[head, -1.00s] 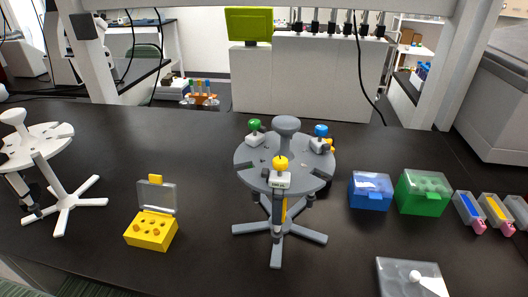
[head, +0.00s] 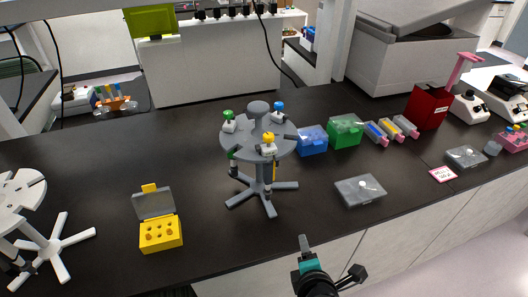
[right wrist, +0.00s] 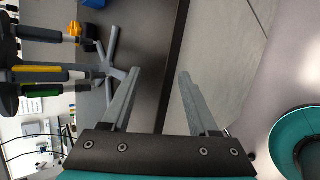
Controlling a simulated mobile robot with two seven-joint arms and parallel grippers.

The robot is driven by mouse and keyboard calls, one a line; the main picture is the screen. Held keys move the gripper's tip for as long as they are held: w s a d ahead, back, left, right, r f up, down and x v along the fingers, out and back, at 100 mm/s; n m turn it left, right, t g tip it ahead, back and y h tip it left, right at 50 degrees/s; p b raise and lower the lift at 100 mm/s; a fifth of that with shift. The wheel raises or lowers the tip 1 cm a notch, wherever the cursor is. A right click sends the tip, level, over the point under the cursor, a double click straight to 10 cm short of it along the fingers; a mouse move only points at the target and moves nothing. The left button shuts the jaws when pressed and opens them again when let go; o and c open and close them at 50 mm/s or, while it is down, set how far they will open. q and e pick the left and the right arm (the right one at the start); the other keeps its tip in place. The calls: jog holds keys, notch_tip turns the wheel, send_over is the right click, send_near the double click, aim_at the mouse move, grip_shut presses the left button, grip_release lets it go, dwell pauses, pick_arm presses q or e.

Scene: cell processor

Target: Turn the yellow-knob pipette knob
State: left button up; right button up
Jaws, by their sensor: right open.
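The yellow-knob pipette (head: 268,139) hangs upright at the front of the grey round pipette stand (head: 236,141), its knob above the disc. A green-knob pipette (head: 229,116) and a blue-knob pipette (head: 278,108) hang on the same stand. My right gripper (head: 304,243) is at the table's front edge, below and right of the stand, apart from the pipette. In the right wrist view its two fingers (right wrist: 160,73) are spread with nothing between them. Pipette bodies (right wrist: 38,75) show sideways at that view's left edge. My left gripper is out of view.
A yellow tip box (head: 161,235) with its lid up stands left of the stand. Blue (head: 313,143) and green (head: 345,133) boxes stand to its right. A clear-lidded box (head: 350,193) lies front right. A white stand (head: 20,200) is far left.

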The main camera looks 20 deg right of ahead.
notch_tip(320, 180, up, 8)
jog(key=w+a+n+t+p, duration=0.1)
jog(key=w+n+t, duration=0.2)
jog(key=n, duration=0.3)
jog(key=n+t+y+p, duration=0.2)
jog(key=n+t, duration=0.3)
jog(key=n, duration=0.6)
send_near(270, 140)
jog(key=w, duration=0.3)
jog(key=w+p, duration=0.1)
jog(key=w, duration=0.5)
jog(key=shift+w+d+p, duration=0.35)
jog(key=shift+d+p, duration=0.05)
jog(key=shift+w, duration=0.85)
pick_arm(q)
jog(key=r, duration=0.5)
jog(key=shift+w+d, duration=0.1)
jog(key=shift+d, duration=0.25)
pick_arm(e)
jog(key=shift+c, duration=0.3)
grip_shut()
